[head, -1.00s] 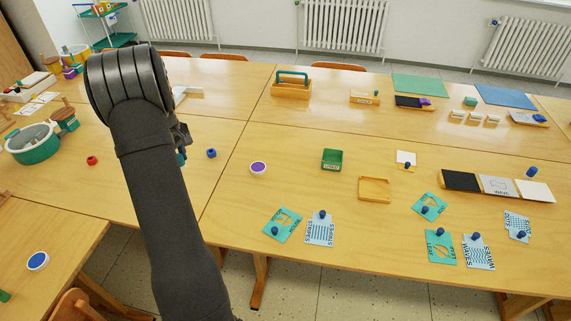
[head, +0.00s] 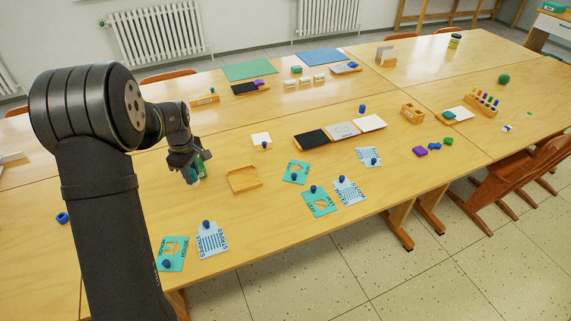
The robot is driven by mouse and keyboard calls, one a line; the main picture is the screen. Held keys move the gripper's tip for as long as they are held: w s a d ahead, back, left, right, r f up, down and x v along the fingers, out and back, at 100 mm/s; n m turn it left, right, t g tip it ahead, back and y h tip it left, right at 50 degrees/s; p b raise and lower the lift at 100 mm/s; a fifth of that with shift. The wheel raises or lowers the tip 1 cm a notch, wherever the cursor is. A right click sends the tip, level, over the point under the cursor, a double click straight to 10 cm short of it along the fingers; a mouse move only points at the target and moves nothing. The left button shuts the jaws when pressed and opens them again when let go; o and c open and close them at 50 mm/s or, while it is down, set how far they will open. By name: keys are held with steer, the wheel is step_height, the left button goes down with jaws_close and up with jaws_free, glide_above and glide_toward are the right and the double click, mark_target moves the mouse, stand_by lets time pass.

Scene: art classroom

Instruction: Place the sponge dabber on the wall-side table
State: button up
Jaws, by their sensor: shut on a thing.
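My gripper (head: 184,161) hangs over the near long table, left of the shallow wooden tray (head: 243,179). It is shut on a small teal thing (head: 192,177), apparently the sponge dabber, mostly hidden by the fingers. A bit of green beside it may be the small green box on the table behind. I cannot tell the gap between the held thing and the tabletop. The wall-side table (head: 225,91) is the far row along the radiators, beyond my gripper.
The wall-side table carries a green mat (head: 249,71), a blue mat (head: 321,56), a black pad (head: 245,88) and small trays. Stencil cards with blue knobs (head: 319,202) lie on the near table. Bare wood shows between these things.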

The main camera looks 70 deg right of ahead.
steer(key=s+d+m, duration=0.1)
steer(key=s+d, duration=0.3)
steer(key=s, duration=0.5)
steer(key=w+f, duration=0.2)
steer(key=w, duration=0.1)
steer(key=w+f, duration=0.2)
steer(key=w, duration=0.2)
steer(key=w+f, duration=0.3)
steer(key=w, duration=0.1)
steer(key=shift+w+a, duration=0.25)
steer(key=shift+f, duration=2)
steer(key=shift+f, duration=0.1)
steer(key=o, duration=0.5)
steer(key=shift+f, duration=0.1)
steer(key=o, duration=0.4)
steer(key=shift+o, duration=0.2)
step_height(320, 180, up, 12)
steer(key=shift+r, duration=0.2)
